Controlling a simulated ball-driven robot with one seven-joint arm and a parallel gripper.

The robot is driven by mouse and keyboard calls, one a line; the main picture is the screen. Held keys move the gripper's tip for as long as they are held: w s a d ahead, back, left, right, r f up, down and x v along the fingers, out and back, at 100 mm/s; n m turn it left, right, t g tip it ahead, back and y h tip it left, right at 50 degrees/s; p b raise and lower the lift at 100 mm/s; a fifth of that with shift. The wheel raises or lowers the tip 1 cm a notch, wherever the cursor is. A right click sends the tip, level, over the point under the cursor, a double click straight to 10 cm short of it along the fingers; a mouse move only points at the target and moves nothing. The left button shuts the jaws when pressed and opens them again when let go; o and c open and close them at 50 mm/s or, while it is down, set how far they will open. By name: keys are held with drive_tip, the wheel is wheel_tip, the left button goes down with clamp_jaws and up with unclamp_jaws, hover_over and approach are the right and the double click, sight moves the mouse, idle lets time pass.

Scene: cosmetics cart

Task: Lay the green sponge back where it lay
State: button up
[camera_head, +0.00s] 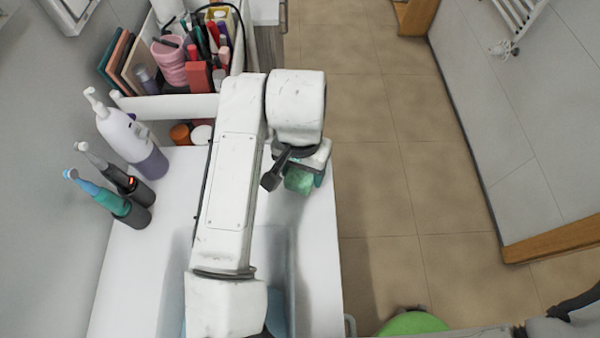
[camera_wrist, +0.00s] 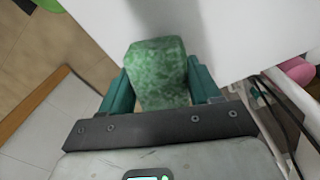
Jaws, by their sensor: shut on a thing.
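The green sponge (camera_wrist: 157,68) is a mottled green block between the two teal fingers of my gripper (camera_wrist: 160,88) in the wrist view. The fingers press on its two sides and its far end sticks out past them. In the head view the sponge (camera_head: 299,180) hangs under my wrist, over the right edge area of the white counter (camera_head: 310,245). My arm hides part of the counter. I cannot tell whether the sponge touches the surface.
A white pump bottle (camera_head: 128,140) and two electric toothbrushes (camera_head: 110,200) stand at the counter's left. A cosmetics organiser (camera_head: 170,105) stands behind. A basin (camera_head: 277,250) lies partly under my arm. The right counter edge drops to the tiled floor.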

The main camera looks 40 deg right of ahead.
sight(301, 178)
drive_tip(key=shift+w+f, duration=0.25)
drive_tip(key=shift+f, duration=1.5)
drive_tip(key=shift+f, duration=0.2)
drive_tip(key=o, duration=0.9)
drive_tip(key=shift+o, duration=0.2)
